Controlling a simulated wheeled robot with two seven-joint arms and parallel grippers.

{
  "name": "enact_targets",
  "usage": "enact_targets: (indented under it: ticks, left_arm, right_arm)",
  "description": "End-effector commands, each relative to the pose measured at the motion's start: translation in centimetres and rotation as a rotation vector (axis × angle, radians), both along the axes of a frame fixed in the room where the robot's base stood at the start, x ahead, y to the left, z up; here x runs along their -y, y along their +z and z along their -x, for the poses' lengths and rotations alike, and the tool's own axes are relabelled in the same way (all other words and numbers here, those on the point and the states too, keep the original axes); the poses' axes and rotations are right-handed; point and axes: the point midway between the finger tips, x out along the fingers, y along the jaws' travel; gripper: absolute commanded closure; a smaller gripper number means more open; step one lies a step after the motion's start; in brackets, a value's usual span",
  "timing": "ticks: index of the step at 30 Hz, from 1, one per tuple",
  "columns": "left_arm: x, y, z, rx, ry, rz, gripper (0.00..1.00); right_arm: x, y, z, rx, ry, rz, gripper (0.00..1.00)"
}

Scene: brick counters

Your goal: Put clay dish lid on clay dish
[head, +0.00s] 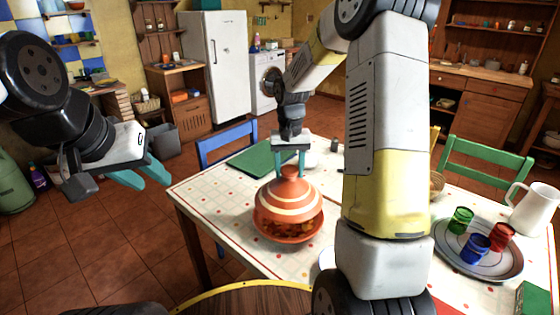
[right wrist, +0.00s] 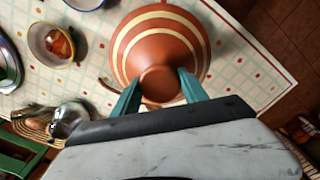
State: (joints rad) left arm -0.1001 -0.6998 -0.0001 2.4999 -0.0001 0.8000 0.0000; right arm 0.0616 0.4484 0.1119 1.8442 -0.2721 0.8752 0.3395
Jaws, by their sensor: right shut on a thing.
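The clay dish lid (head: 289,195) is a terracotta cone with cream bands and a knob on top. My right gripper (head: 289,174) is shut on its knob from above, one teal finger on each side. The lid is over the clay dish (head: 287,238) on the table, and food shows between the lid's front edge and the dish's rim. Whether the lid touches the dish at the back is hidden. The right wrist view shows the lid (right wrist: 160,40) between my fingers (right wrist: 160,76), covering the dish. My left gripper (head: 145,176) is open and empty, left of the table.
The tiled-pattern table (head: 215,205) holds a green board (head: 262,158) behind the dish. A tray (head: 500,265) with coloured cups and a white pitcher (head: 534,208) stand at the right. Blue and green chairs flank the table. A small bowl (right wrist: 38,50) shows in the right wrist view.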

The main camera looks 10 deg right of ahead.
Motion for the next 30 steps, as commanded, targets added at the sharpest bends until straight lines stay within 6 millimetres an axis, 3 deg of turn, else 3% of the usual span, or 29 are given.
enact_targets:
  ticks: [18,30]
  left_arm:
    - [0.0,0.0,0.0,0.000,0.000,0.000,0.64]
    - [0.0,0.0,0.0,0.000,0.000,0.000,0.64]
  right_arm:
    - [0.0,-4.5,0.0,0.000,0.000,0.001,1.00]
    - [0.0,-6.0,0.0,0.001,0.000,0.000,1.00]
